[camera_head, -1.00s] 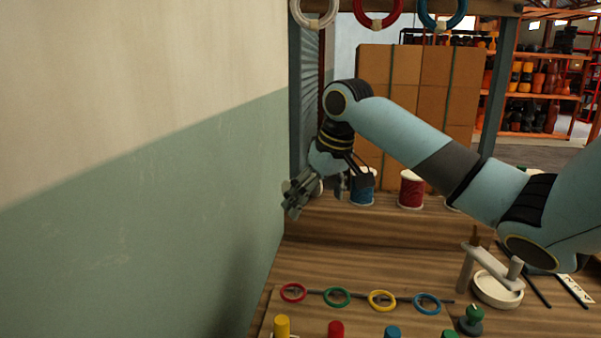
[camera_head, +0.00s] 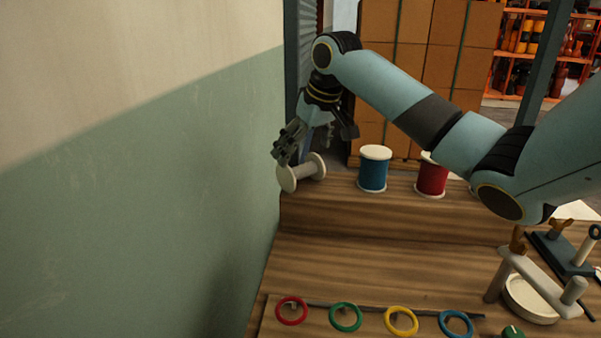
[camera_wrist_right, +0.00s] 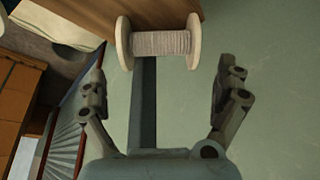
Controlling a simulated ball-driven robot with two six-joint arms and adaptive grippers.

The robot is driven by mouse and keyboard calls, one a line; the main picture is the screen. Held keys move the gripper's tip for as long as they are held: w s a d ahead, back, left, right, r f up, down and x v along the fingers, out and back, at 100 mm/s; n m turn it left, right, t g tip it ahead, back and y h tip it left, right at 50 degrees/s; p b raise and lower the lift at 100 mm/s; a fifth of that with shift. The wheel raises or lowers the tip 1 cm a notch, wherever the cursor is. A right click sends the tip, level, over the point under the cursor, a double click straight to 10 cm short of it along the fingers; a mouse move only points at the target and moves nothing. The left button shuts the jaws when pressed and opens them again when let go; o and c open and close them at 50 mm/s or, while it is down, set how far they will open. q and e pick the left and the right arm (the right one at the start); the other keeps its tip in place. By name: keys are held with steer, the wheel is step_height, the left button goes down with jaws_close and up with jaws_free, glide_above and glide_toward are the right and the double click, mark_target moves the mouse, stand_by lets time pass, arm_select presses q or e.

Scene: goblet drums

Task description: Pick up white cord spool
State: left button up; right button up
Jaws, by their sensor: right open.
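The white cord spool (camera_head: 302,172) lies on its side at the far left end of the raised wooden shelf, with pale flanges and greyish cord. It also shows in the right wrist view (camera_wrist_right: 161,44), beyond the fingertips. Whether it rests fully on the shelf or overhangs its end, I cannot tell. My right gripper (camera_head: 315,143) is open and empty, just above and behind the spool in the head view. In the wrist view its spread fingers (camera_wrist_right: 165,85) stand on either side of the spool's line, apart from it. My left gripper is not in view.
A blue spool (camera_head: 373,170) and a red spool (camera_head: 432,178) stand upright to the right on the shelf (camera_head: 400,212). The green and cream wall (camera_head: 150,180) is close on the left. Coloured rings (camera_head: 345,317) lie in front. Stacked cartons (camera_head: 425,60) stand behind.

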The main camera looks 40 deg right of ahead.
mark_target(301, 160)
steer(key=x, duration=0.4)
steer(key=shift+f, duration=0.25)
steer(key=shift+s, duration=0.1)
steer(key=c, duration=1.2)
steer(key=shift+r, duration=0.1)
